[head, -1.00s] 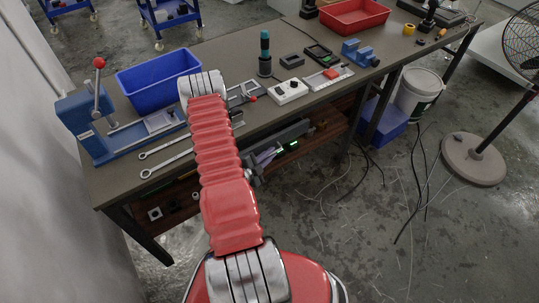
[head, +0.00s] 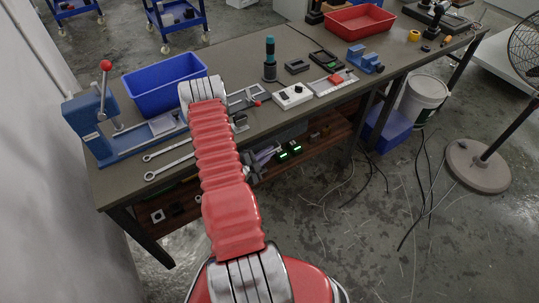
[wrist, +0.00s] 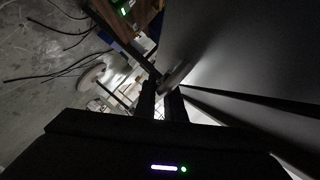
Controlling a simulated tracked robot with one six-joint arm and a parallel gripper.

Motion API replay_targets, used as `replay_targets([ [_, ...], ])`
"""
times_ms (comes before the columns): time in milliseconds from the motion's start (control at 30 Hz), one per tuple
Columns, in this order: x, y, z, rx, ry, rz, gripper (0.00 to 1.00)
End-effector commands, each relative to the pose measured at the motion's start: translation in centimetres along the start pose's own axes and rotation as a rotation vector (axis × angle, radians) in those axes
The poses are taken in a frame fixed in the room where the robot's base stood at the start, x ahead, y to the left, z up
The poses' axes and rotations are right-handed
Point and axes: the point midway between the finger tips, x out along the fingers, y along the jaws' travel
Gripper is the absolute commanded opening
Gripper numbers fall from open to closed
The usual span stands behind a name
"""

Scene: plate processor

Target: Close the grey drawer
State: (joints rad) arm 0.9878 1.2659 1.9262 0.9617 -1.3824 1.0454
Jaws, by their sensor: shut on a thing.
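The grey drawer (wrist: 240,50) fills the right of the wrist view as a large, smooth, dark grey panel. Its handle (wrist: 178,75) is a lighter bar at the panel's left edge. My gripper (wrist: 162,98) is at the handle, with its two dark fingers closed on it. The exact contact is dim. In the head view the drawer (head: 288,134) shows as a dark grey strip under the front edge of the workbench. My red arm hides its left part and most of the gripper there, so how far out it stands is hard to tell.
The workbench (head: 235,55) carries a blue bin (head: 165,88), a blue lever press (head: 92,125), two wrenches (head: 168,165) and a white box (head: 292,96). Below is a wooden shelf (head: 335,135) with green lights.

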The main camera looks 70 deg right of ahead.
Motion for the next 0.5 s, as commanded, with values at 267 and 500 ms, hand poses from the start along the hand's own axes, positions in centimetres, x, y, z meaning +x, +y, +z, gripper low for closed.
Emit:
replay_targets([
  [267, 0.09, -0.22, 0.38, 0.004, -0.009, -0.003, 0.17],
  [500, -0.15, -0.31, 0.34, 0.004, -0.008, -0.005, 0.17],
])
